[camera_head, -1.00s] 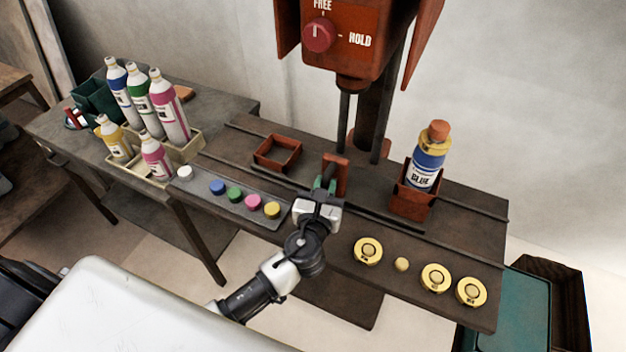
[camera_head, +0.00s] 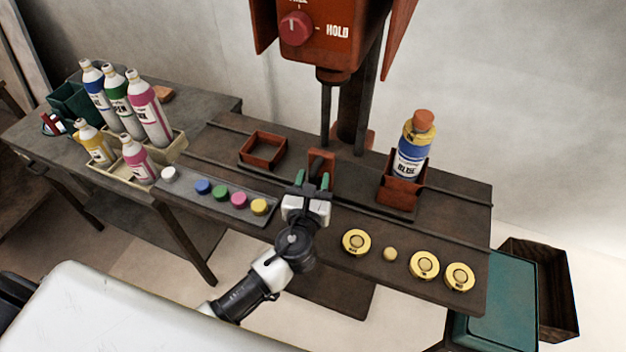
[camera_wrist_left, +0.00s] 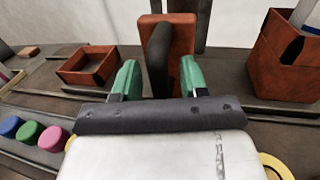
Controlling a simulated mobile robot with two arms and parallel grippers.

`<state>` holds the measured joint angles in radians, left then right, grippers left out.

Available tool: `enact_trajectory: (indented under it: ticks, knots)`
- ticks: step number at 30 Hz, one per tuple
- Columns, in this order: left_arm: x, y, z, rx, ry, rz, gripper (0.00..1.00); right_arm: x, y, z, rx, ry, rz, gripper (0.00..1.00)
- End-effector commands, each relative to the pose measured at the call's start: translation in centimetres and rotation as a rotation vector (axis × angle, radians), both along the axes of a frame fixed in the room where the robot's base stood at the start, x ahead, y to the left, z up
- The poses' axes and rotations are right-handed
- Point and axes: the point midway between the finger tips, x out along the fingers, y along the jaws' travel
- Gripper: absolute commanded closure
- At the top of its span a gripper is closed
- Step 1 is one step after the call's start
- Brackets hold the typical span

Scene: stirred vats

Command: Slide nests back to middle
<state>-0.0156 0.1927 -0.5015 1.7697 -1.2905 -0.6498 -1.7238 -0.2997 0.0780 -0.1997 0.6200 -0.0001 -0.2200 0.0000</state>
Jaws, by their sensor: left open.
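A low, square, open red nest (camera_head: 263,150) stands empty on the bench's rails, left of centre. It also shows in the left wrist view (camera_wrist_left: 88,66). A taller red nest (camera_head: 402,190) at the right holds an upright bottle labelled BLUE (camera_head: 414,148) with an orange cap; this nest shows at the wrist view's right edge (camera_wrist_left: 281,66). Between the nests stands an upright red piece (camera_head: 322,164) with a dark upright part in front of it. My left gripper (camera_head: 312,181) is open at this piece, its green fingertips apart either side of the dark part. Contact cannot be told.
A red press head (camera_head: 318,40) with a FREE/HOLD knob hangs above on dark posts. A strip of coloured buttons (camera_head: 220,193) lies front left, yellow discs (camera_head: 357,242) front right. Several bottles fill a crate (camera_head: 170,158) at the left. A teal-topped bin (camera_head: 500,300) stands right.

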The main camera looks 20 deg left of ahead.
Motion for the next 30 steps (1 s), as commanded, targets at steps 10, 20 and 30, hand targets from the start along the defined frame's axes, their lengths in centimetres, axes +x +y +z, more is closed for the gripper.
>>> enact_trajectory:
  ticks: [10,20,30]
  knots:
    - [-5.3,-0.6,-0.3,-0.001,0.004,-0.001,0.57,0.0,0.0,-0.8,0.000,0.000,0.000,0.08]
    - [-10.2,-1.2,-0.1,0.000,0.000,0.000,0.57,0.0,-0.2,-1.6,-0.002,0.001,0.001,0.08]
    - [-10.7,-1.3,0.0,0.000,0.000,0.000,0.57,0.0,-0.2,-1.6,-0.003,0.000,0.002,0.08]
